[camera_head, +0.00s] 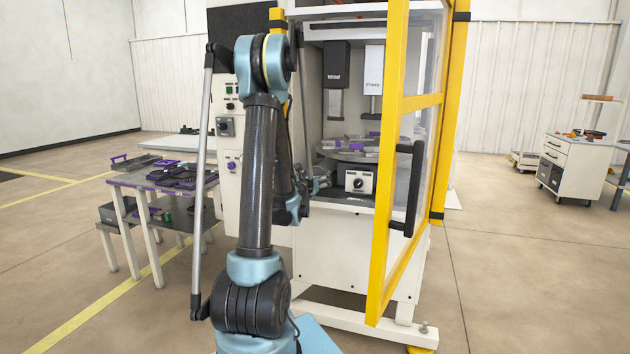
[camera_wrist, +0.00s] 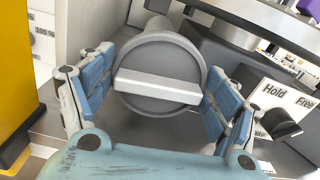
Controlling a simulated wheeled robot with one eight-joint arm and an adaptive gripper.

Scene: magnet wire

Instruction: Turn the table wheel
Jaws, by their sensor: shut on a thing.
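The table wheel (camera_wrist: 152,62) is a grey round disc with a pale bar across its face, seen in the middle of the wrist view. My gripper (camera_wrist: 163,76) has a blue-padded finger on each side of the wheel and is shut on its rim. The bar lies nearly level in the picture, tilted slightly down to the right. The round table (camera_head: 352,155) sits above, carrying grey and purple parts.
A Hold/Free switch (camera_wrist: 281,123) with a black knob is close right of my gripper. The yellow-framed door (camera_head: 392,190) stands open at right. Wind (camera_head: 336,66) and Press (camera_head: 374,72) units hang above the table. A side table (camera_head: 150,180) with parts stands left.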

